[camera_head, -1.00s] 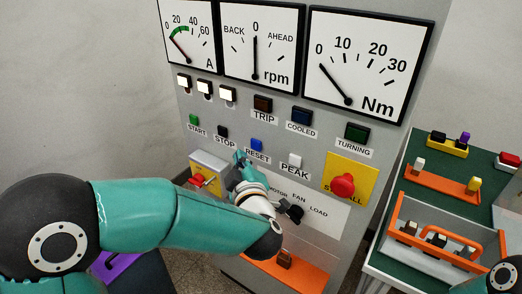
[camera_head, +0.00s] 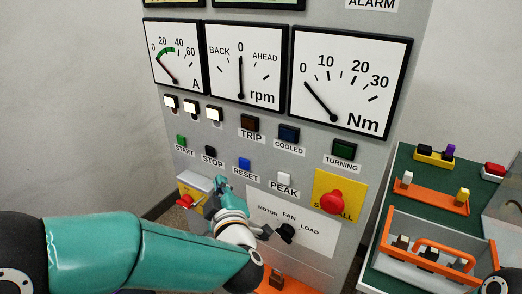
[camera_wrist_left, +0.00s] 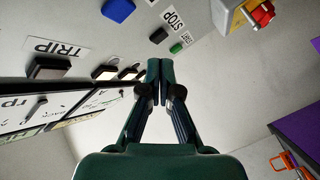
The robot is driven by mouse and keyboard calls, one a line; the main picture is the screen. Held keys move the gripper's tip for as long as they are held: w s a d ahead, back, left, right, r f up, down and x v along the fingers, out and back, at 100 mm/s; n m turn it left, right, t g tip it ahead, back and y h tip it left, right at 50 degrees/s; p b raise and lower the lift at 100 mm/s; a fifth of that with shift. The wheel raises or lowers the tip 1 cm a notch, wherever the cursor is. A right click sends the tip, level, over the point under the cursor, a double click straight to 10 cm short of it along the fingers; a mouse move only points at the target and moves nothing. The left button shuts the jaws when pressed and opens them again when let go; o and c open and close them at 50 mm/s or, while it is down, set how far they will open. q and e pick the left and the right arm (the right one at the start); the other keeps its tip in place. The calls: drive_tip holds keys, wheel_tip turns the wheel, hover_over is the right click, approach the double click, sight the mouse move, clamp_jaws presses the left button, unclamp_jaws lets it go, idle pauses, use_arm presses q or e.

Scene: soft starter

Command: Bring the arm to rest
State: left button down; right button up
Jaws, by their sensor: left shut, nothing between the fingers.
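My left arm (camera_head: 145,250) reaches in from the left in the head view, in front of the lower part of the grey control panel (camera_head: 345,160). My left gripper (camera_head: 222,184) is near the panel, below the RESET button (camera_head: 245,164) and beside the yellow box with the red handle (camera_head: 186,201). In the left wrist view the gripper's dark green fingers (camera_wrist_left: 159,75) are shut together with nothing between them. They appear clear of the panel face there. The right gripper does not show; only a dark piece of my right arm is at the lower right edge.
A black selector knob (camera_head: 286,232) sits just right of my left wrist. A red stop button (camera_head: 331,202) stands out on a yellow plate. A side table (camera_head: 384,262) at the right bears an orange-handled tray (camera_head: 405,218) and loose parts. Left of the panel is bare wall.

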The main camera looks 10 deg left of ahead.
use_arm(q)
drive_tip(key=a+f+g+y+p, duration=0.1)
drive_tip(key=a+f+g+p, duration=0.2)
drive_tip(key=a+f, duration=0.45)
drive_tip(key=s+d+f+m+g+h+p, duration=0.1)
drive_tip(key=s+f+m+g+h, duration=0.15)
drive_tip(key=f, duration=0.65)
drive_tip(key=s+f+m+g+h+p, duration=0.1)
drive_tip(key=s+f+m+h+p, duration=0.15)
drive_tip(key=f, duration=0.65)
drive_tip(key=s+d+f+m+g+h, duration=0.3)
drive_tip(key=s+d+f+m+g, duration=0.1)
drive_tip(key=s, duration=0.5)
drive_tip(key=s+d+f+m+g+h, duration=0.4)
drive_tip(key=s+d+f, duration=0.2)
drive_tip(key=s+d, duration=0.3)
drive_tip(key=shift+s+f+h, duration=0.3)
drive_tip(key=shift+s+f, duration=0.05)
drive_tip(key=shift+s, duration=0.4)
